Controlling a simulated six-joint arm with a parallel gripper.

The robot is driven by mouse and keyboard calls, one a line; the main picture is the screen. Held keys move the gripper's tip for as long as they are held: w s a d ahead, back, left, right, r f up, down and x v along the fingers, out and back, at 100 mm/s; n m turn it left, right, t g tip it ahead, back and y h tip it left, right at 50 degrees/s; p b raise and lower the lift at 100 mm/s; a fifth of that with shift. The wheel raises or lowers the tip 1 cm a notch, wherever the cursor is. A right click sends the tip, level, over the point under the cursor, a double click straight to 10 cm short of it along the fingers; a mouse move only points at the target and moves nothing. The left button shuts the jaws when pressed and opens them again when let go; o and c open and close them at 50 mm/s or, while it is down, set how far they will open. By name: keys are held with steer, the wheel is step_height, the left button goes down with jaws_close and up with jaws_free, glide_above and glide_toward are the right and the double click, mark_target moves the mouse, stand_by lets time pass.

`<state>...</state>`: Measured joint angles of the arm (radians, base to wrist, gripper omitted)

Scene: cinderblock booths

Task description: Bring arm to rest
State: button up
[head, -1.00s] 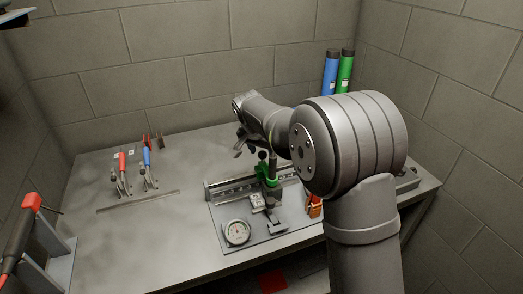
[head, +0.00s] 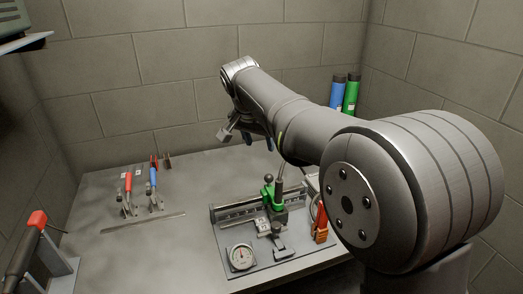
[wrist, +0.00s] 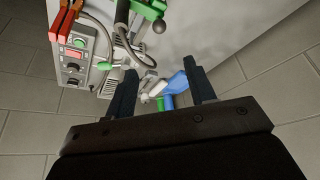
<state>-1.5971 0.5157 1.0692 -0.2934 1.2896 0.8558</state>
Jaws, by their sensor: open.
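My gripper (wrist: 160,92) is open in the wrist view, its two dark fingers spread wide with nothing held between them. In the head view my gripper (head: 258,140) hangs from the raised arm above the back of the workbench (head: 120,245), partly hidden by the arm. It is apart from the fixture with the green clamp (head: 270,196), which stands nearer the front of the bench.
A dial gauge (head: 241,257) and orange-handled tool (head: 320,222) sit by the fixture. Red pliers (head: 128,184) and blue pliers (head: 153,178) stand left. Blue (head: 336,88) and green (head: 351,92) tubes stand at the back corner. A control box (wrist: 75,58) shows in the wrist view.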

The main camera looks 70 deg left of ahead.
mark_target(267, 176)
steer(key=shift+d+r, duration=0.1)
steer(key=shift+r, duration=0.15)
steer(key=x, duration=1.7)
steer(key=shift+f, duration=0.15)
steer(key=shift+s+f, duration=0.1)
steer(key=shift+f, duration=0.05)
steer(key=shift+s, duration=0.25)
